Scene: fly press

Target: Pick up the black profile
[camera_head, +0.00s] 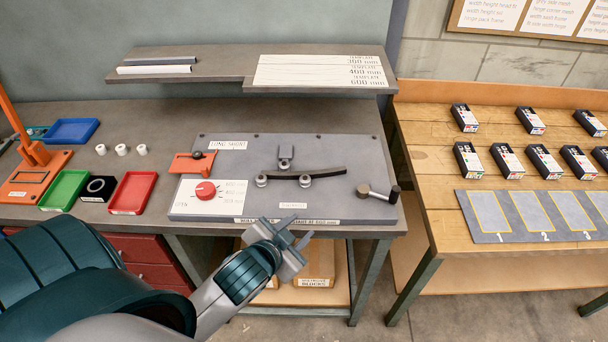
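The black profile (330,171) is a slim dark strip, slightly curved. It lies across the grey press plate (235,180), against the round rollers (306,181) and below a small grey block (285,156). My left gripper (300,229) is in front of the plate's front edge, below and apart from the profile. Its fingers are spread and nothing shows between them. My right gripper is not in view.
A lever with a dark knob (363,189) stands right of the profile. A red dial (205,191) and an orange piece (190,165) are on the left. A shelf (220,66) overhangs the back. Trays (133,194) sit at left.

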